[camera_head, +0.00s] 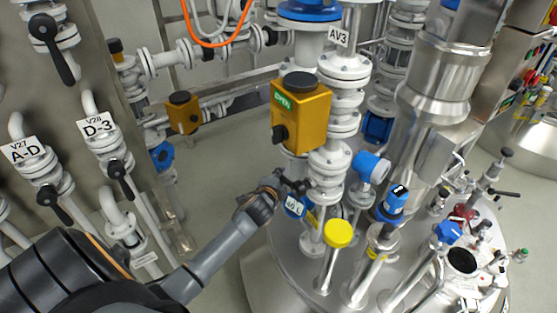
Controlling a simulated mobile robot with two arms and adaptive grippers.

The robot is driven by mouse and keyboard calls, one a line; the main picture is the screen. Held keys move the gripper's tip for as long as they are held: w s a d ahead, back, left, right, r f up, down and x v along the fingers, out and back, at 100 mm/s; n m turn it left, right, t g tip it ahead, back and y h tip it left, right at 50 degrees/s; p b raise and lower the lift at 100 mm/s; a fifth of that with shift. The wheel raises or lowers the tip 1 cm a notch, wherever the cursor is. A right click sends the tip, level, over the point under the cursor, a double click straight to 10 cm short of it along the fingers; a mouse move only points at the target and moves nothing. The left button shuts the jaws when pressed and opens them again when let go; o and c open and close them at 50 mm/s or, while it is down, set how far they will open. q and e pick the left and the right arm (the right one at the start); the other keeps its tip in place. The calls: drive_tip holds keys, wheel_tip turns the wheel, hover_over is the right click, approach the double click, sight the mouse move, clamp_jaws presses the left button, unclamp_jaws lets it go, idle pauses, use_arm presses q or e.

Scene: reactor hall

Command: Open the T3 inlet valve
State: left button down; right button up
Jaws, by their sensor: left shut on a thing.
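My left arm reaches in from the lower left, and its dark left gripper (288,185) is at the white flanged pipe column in the middle. It is shut on a small black valve handle (302,186) beside the column; the fingers partly hide the handle. Just above is a yellow actuator box (301,115) with a green OPEN plate and a black knob. An AV3 tag (339,36) hangs above it. I see no readable T3 label. My right gripper is not in view.
A steel vessel top (290,262) carries a yellow cap (338,233), blue-headed instruments (391,204) and several pipes close to the gripper. At left, a panel holds black-levered valves tagged D-3 (98,124) and A-D (23,150). Grey floor (215,165) shows between them.

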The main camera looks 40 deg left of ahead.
use_arm(q)
drive_tip(key=s+d+f+n+g+h+p, duration=0.1)
drive_tip(key=d+f+n+g+h+p, duration=0.2)
drive_tip(key=f+h+p, duration=0.1)
drive_tip(key=shift+s+d+f+p, duration=0.3)
drive_tip(key=shift+f+p, duration=0.35)
drive_tip(key=shift+p, duration=0.7)
drive_tip(key=shift+a, duration=0.1)
drive_tip(key=c, duration=1.2)
unclamp_jaws()
drive_tip(key=shift+r, duration=0.1)
drive_tip(key=shift+r, duration=0.15)
drive_tip(key=v, duration=1.1)
drive_tip(key=shift+s+a+r, duration=0.1)
drive_tip(key=shift+s+r, duration=0.15)
drive_tip(key=shift+s, duration=0.05)
